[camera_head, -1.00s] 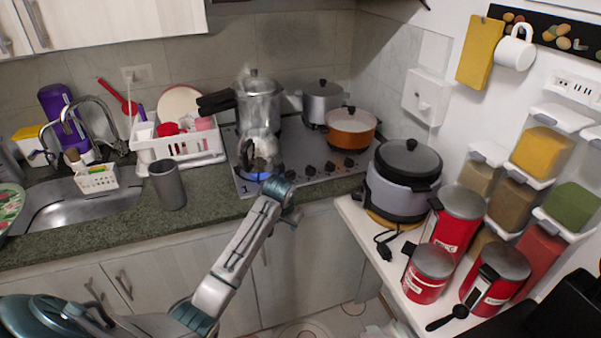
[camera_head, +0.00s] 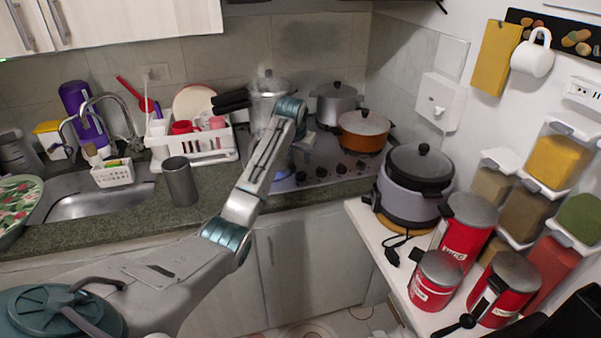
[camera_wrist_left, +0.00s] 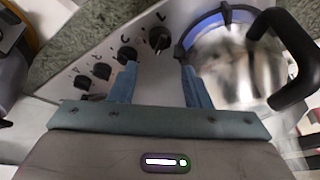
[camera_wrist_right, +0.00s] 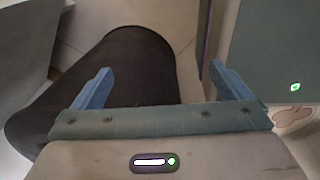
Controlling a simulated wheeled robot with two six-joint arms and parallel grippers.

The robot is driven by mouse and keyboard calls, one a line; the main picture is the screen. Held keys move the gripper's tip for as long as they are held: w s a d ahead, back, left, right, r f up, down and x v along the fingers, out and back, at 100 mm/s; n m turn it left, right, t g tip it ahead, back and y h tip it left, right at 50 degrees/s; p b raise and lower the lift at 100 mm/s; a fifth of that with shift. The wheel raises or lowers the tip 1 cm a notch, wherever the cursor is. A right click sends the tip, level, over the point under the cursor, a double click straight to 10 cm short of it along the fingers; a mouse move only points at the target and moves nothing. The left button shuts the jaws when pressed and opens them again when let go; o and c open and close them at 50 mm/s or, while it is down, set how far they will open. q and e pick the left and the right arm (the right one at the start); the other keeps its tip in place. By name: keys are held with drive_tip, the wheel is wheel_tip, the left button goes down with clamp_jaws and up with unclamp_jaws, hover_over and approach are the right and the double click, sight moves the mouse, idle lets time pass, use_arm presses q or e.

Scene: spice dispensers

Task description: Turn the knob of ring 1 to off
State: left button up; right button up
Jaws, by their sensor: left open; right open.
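The hob (camera_head: 325,181) has a row of dark knobs along its front edge. In the left wrist view, the end knob nearest the lit burner (camera_wrist_left: 158,38) lies just beyond and between the fingertips of my left gripper (camera_wrist_left: 160,72), which is open and empty. Other knobs (camera_wrist_left: 102,71) continue to the left of the fingers. A blue flame (camera_wrist_left: 222,14) burns under a shiny kettle (camera_wrist_left: 240,65) with a black handle, right beside the right finger. In the head view my left arm hides most of the kettle. My right gripper (camera_wrist_right: 160,75) is open and empty, away from the hob.
An orange pot (camera_head: 362,128) and a grey pot (camera_head: 334,105) stand at the hob's back right. A tall steel pot (camera_head: 268,93) is behind my arm. A rice cooker (camera_head: 413,190) stands right of the hob; a grey cup (camera_head: 180,182) stands left on the counter.

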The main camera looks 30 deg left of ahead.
sight(301, 173)
use_arm(q)
drive_tip(key=p+x, duration=0.2)
drive_tip(key=x, duration=0.8)
drive_tip(key=shift+f, duration=0.2)
drive_tip(key=c, duration=0.7)
